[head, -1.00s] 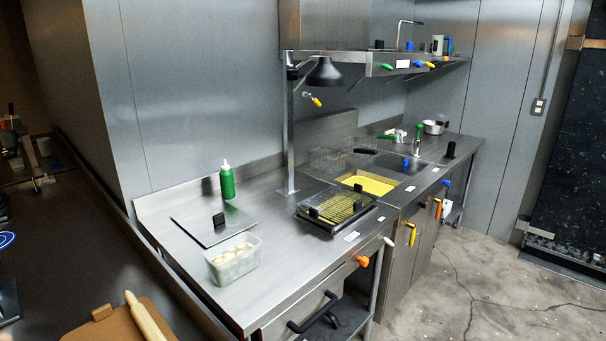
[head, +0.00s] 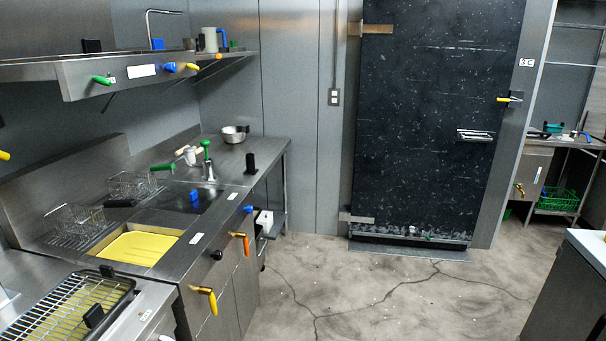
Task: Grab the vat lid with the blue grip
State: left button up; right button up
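A dark flat lid (head: 176,199) with an upright blue grip (head: 194,195) lies over the rear vat of the fryer counter, left of centre in the head view. Beside it, nearer me, is an open vat of yellow oil (head: 137,249). Another blue upright piece (head: 157,44) stands on the hood shelf; I cannot tell what it belongs to. Neither of my grippers is in view.
Wire baskets (head: 75,222) stand behind the vats. A black tray with a wire rack (head: 68,312) is at the lower left. A steel pot (head: 234,134) sits at the counter's far end. The concrete floor (head: 370,300) right of the counter is clear.

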aim_at(175, 198)
jog(key=i+l, duration=0.15)
jog(key=i, duration=1.55)
jog(key=j+u, duration=0.05)
jog(key=j, duration=0.05)
